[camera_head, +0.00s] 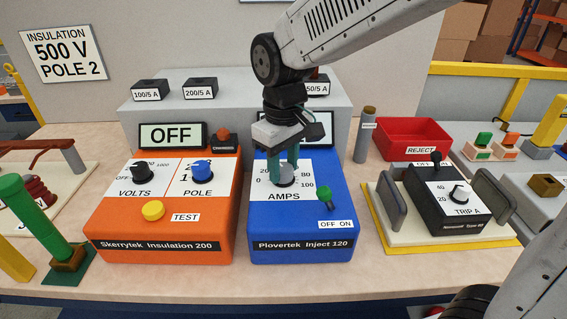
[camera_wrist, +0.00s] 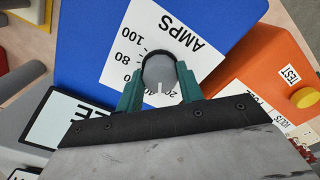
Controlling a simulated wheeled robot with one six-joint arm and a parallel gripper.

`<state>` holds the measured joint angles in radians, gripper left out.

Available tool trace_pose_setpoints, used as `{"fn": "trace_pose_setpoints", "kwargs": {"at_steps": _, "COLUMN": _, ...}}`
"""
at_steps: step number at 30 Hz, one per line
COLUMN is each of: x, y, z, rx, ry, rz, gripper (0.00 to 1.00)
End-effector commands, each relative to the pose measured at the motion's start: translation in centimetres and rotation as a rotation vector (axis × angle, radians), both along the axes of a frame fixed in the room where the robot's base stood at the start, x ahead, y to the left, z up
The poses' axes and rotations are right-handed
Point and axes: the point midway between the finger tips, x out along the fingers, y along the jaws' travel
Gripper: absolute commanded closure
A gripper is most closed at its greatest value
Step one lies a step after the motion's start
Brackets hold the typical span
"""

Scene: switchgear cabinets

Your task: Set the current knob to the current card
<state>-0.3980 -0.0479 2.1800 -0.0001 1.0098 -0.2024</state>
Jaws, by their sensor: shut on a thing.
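The current knob is the grey AMPS knob (camera_head: 286,180) on the blue Plovertek Inject 120 box (camera_head: 303,242). My gripper (camera_head: 287,168) comes down from above with its teal fingers on either side of the knob, shut on it. In the wrist view, the gripper (camera_wrist: 160,74) clasps the round knob (camera_wrist: 158,70). Its white pointer line points down in that view, toward the 20 and 40 side of the scale; the exact reading is unclear. No readable current card shows; the only legible card on the wall (camera_head: 65,52) reads INSULATION 500 V POLE 2.
The orange Skerrytek box (camera_head: 165,240) stands close on the left, its display reading OFF. A trip unit (camera_head: 447,205) and red REJECT bin (camera_head: 412,138) stand to the right. My arm partly hides the blue box's display.

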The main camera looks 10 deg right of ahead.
Motion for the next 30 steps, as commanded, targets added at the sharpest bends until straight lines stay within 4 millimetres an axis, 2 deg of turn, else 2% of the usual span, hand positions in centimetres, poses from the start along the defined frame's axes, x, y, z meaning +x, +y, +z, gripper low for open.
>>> {"fn": "trace_pose_setpoints", "kwargs": {"at_steps": 15, "x": 0.03, "y": 0.06, "z": 0.09, "rx": 0.001, "ry": -0.002, "rz": -0.463, "gripper": 0.86}}
{"fn": "trace_pose_setpoints", "kwargs": {"at_steps": 21, "x": 0.04, "y": 0.08, "z": 0.09, "rx": 0.001, "ry": -0.003, "rz": -0.59, "gripper": 0.86}}
{"fn": "trace_pose_setpoints", "kwargs": {"at_steps": 30, "x": 0.05, "y": 0.09, "z": 0.1, "rx": 0.001, "ry": -0.003, "rz": -0.691, "gripper": 0.86}}
